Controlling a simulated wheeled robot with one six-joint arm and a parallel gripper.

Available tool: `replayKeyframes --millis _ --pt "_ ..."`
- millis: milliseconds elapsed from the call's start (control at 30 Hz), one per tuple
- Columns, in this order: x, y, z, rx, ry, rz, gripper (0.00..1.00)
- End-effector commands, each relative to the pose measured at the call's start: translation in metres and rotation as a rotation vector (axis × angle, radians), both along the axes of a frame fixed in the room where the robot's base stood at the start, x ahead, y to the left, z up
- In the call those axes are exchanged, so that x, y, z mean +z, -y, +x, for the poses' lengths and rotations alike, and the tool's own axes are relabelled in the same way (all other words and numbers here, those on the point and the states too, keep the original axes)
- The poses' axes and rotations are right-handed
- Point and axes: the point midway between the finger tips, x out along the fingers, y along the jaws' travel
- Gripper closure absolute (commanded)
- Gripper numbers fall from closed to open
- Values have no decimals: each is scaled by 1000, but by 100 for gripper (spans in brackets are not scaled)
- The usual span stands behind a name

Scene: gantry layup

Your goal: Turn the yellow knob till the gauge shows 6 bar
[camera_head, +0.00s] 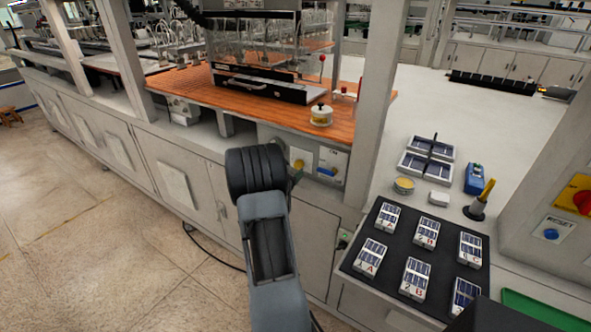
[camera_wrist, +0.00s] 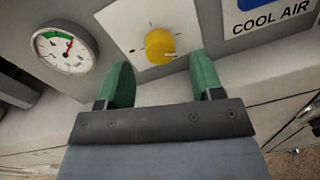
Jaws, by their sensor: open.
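The yellow knob (camera_wrist: 160,46) sits on a white plate with tick marks on the grey panel, and it also shows in the head view (camera_head: 298,164). The round gauge (camera_wrist: 65,47) is to the left of the knob in the wrist view. It has a white face, a green arc and a red needle pointing up and slightly right. Its numbers are too small to read. My gripper (camera_wrist: 161,68) is open, with green fingers. The knob is ahead of and roughly between the fingertips, seemingly apart from them.
A COOL AIR sign (camera_wrist: 268,17) is right of the knob. In the head view, a blue handle (camera_head: 333,172) is beside it. An orange worktop (camera_head: 233,110) is above the panel. A black mat (camera_head: 386,256) holding several labelled cell packs lies at right. Open floor is at left.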

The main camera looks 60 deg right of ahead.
Motion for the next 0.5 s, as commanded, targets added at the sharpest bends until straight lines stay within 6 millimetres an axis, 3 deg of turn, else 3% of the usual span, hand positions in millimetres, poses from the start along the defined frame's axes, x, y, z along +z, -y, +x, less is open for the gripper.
replayKeyframes --millis 200,500 --pt "-1 -47 4 5 1 0 40" --pt "0 -93 6 2 0 0 40"
